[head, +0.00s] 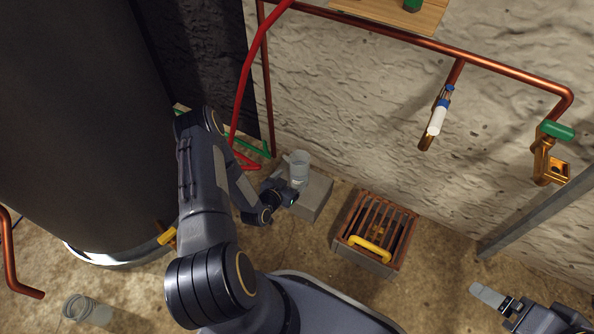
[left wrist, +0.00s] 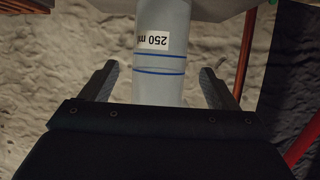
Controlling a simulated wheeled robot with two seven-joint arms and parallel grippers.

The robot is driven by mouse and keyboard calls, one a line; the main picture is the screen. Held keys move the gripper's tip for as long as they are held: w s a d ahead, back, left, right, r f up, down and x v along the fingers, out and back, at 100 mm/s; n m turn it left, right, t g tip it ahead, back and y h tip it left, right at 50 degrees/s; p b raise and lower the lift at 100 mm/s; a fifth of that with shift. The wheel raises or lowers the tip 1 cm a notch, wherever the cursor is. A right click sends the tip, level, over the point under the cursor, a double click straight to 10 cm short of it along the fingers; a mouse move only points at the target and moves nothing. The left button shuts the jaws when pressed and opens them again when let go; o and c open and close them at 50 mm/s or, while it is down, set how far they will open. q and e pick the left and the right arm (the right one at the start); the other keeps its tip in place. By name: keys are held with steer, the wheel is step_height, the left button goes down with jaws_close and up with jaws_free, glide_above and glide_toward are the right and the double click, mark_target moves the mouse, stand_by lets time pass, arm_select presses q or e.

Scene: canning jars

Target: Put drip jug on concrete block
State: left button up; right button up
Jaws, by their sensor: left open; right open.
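The drip jug (head: 299,165), a pale translucent cylinder, appears to stand upright on the grey concrete block (head: 316,197) against the wall. In the left wrist view the jug (left wrist: 160,75) shows a "250 ml" label, upside down, and blue lines. My left gripper (head: 285,188) is at the jug's near side. Its open fingers (left wrist: 159,82) lie to the left and right of the jug, with a visible gap on each side. My right gripper (head: 492,299) is open and empty at the lower right, far from the block. The jug's underside is hidden.
A grated box (head: 376,228) with a yellow handle stands right of the block. A large dark tank (head: 85,120) fills the left. Copper pipes (head: 480,65) with valves run along the wall.

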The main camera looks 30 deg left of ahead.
arm_select(q)
steer(key=p+v, duration=0.1)
steer(key=v, duration=0.4)
steer(key=w+a+r+g, duration=0.1)
steer(key=w+a+r, duration=0.15)
steer(key=r, duration=0.55)
steer(key=w+a+r+g, duration=0.1)
steer(key=w+r+g, duration=0.15)
steer(key=r, duration=0.55)
steer(key=s+d+r+g, duration=0.15)
steer(key=s+r, duration=0.25)
steer(key=r, duration=0.9)
steer(key=s+d+r+g+h, duration=0.1)
steer(key=s+d+r, duration=0.2)
steer(key=s, duration=0.4)
steer(key=s+d+r+n+g+h, duration=0.1)
steer(key=s+d+r, duration=0.3)
steer(key=s+d, duration=0.2)
steer(key=s+d+r+h, duration=0.1)
steer(key=s+d+r, duration=0.2)
steer(key=s, duration=0.6)
steer(key=shift+d+r+n+g+h, duration=0.3)
steer(key=shift+d+g+h, duration=0.1)
steer(key=shift+d, duration=0.8)
steer(key=shift+r+p, duration=0.1)
steer(key=shift+p, duration=0.2)
step_height(320, 180, up, 37)
steer(key=p, duration=3.7)
steer(key=shift+r, duration=0.2)
